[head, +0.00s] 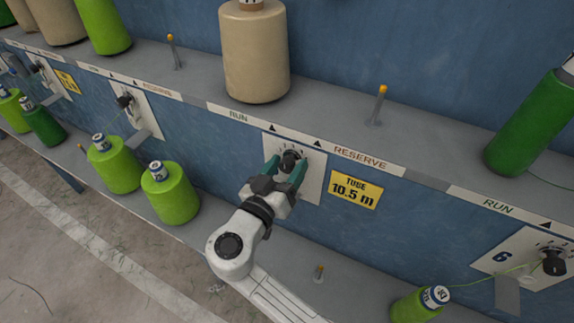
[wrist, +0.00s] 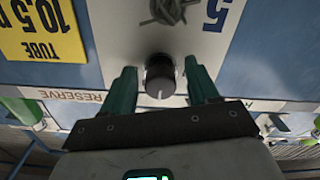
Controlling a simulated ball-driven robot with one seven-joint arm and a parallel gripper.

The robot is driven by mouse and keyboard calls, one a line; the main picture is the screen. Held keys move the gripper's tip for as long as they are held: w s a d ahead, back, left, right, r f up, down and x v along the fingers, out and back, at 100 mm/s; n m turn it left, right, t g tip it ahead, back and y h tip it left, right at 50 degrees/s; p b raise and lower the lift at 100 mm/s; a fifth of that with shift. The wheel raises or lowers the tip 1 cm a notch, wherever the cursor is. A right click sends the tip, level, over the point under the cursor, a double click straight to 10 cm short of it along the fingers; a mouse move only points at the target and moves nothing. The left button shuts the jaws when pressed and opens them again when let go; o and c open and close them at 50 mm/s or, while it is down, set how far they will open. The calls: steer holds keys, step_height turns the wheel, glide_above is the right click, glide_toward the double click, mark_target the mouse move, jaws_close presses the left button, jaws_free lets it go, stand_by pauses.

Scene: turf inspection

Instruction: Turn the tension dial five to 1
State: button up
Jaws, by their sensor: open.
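Tension dial five is a black round knob (head: 291,158) on a white plate (head: 312,184), with a scale of small marks above it in the head view. The knob (wrist: 160,76) also shows in the wrist view, where the plate carries an upside-down blue 5 (wrist: 214,14). A pale mark shows on the knob's lower part there; I cannot read which number it faces. My gripper (head: 285,170) is open, its two green fingers on either side of the knob. In the wrist view the gripper (wrist: 161,88) shows gaps between both fingers and the knob.
A yellow "TUBE 10.5 m" label (head: 354,189) is right of the plate. A shelf edge with RUN and RESERVE strips (head: 360,158) runs above. A beige cone (head: 254,55) stands on the shelf. Lime cones (head: 170,193) stand lower left. Plate 6 (head: 499,256) is at right.

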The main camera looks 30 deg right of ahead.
steer(key=shift+w+d, duration=0.2)
steer(key=shift+d, duration=0.05)
steer(key=shift+c, duration=0.2)
steer(key=c, duration=1)
